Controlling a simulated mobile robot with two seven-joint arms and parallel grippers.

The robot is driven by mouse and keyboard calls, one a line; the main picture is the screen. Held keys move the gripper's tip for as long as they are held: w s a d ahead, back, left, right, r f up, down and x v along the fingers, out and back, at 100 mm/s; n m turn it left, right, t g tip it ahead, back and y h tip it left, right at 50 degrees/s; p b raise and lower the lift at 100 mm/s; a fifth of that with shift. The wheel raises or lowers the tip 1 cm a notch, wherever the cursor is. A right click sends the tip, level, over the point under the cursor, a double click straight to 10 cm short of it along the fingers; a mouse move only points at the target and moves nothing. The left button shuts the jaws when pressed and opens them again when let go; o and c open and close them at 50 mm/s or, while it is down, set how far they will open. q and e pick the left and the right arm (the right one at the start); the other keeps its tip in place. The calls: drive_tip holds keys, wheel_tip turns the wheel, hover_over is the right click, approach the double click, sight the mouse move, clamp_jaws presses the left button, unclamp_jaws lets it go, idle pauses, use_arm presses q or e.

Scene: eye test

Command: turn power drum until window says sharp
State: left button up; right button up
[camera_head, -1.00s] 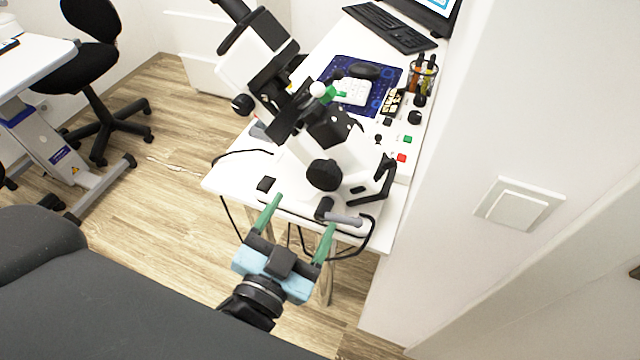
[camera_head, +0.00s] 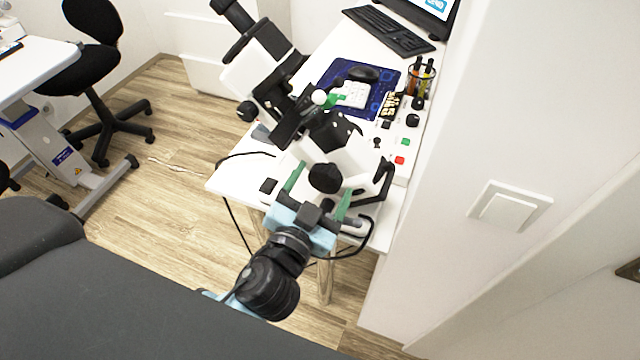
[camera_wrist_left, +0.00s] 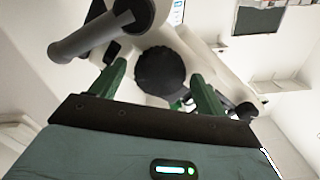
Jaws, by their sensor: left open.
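The ophthalmic instrument (camera_head: 345,160) stands on a white table, with a black eyepiece tube at its upper left. A round black knob (camera_head: 325,178), which looks like the power drum, sits on its near side. My left gripper (camera_head: 321,180) has its green fingers open, one on each side of this knob. The left wrist view shows the knob (camera_wrist_left: 160,72) between the fingers, with gaps at both sides, so it is not gripped. I cannot make out a window or its wording. My right gripper is not in view.
A grey cylindrical handle (camera_wrist_left: 88,38) is close to the left finger in the wrist view. A control panel (camera_head: 398,150) with coloured buttons lies to the right, beside a wall. A dark cable hangs at the table's front edge. A black chair (camera_head: 90,75) stands at left.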

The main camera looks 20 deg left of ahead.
use_arm(q)
drive_tip(key=c, duration=1)
drive_tip(key=shift+o, duration=0.2)
drive_tip(key=shift+f+n+b, duration=0.15)
drive_tip(key=shift+n+b, duration=0.35)
drive_tip(key=shift+n, duration=0.8)
drive_tip(key=o, duration=1)
drive_tip(key=shift+c, duration=0.2)
